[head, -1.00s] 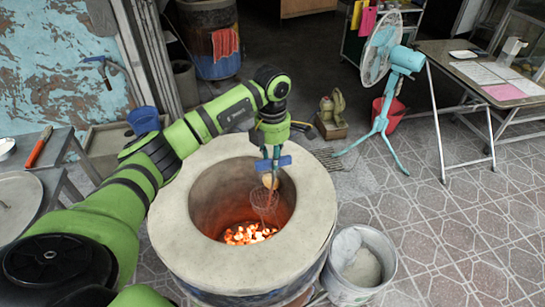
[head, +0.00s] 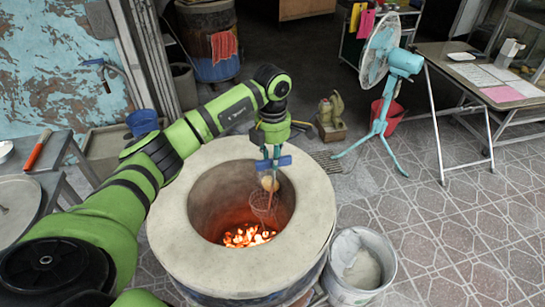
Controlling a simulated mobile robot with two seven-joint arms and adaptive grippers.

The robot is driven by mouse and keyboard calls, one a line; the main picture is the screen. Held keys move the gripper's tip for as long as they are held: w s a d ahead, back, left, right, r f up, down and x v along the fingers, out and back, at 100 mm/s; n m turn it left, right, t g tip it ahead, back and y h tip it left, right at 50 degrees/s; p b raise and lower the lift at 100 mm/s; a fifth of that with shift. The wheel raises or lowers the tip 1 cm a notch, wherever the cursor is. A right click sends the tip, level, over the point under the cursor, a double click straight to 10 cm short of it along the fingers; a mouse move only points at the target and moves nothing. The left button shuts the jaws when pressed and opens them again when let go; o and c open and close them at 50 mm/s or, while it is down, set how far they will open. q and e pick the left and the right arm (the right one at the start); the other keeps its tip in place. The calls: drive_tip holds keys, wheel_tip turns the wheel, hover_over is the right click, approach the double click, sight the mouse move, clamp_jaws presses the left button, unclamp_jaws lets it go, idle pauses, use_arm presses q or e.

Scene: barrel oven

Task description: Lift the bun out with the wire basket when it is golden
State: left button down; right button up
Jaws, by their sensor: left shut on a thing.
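The barrel oven (head: 174,233) stands in the middle, its round mouth open and glowing coals (head: 248,236) at its bottom. My left gripper (head: 271,162) is above the far part of the mouth, pointing down and shut on the blue handle of the wire basket (head: 263,206). The basket hangs inside the mouth, above the coals. A round, pale golden-brown bun (head: 269,183) shows just below the gripper, at the basket's upper end and in front of the far inner wall. I cannot tell whether it touches the wall or the basket. My right gripper is not in view.
A white bucket (head: 359,268) stands close to the oven's right side. Behind are a small figure (head: 330,115), a teal fan (head: 388,75) and a red bucket (head: 386,117). A folding table (head: 470,60) is at right. Tiled floor at lower right is clear.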

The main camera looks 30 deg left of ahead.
use_arm(q)
drive_tip(key=shift+w+d+r+p, duration=0.1)
drive_tip(key=shift+w+r+p, duration=0.2)
drive_tip(key=shift+r, duration=0.4)
drive_tip(key=shift+w+r+p, duration=0.3)
drive_tip(key=shift+r, duration=0.4)
drive_tip(key=shift+s+r, duration=0.1)
drive_tip(key=shift+s, duration=0.05)
idle(0.4)
drive_tip(key=shift+s, duration=0.15)
idle(0.5)
drive_tip(key=shift+s+a, duration=0.2)
drive_tip(key=shift+s, duration=0.35)
drive_tip(key=shift+s+a+f+p, duration=0.1)
drive_tip(key=shift+s+p, duration=0.2)
drive_tip(key=shift+s, duration=0.65)
drive_tip(key=shift+s+a+f+p, duration=0.1)
drive_tip(key=shift+s+p, duration=0.2)
drive_tip(key=shift+s, duration=0.6)
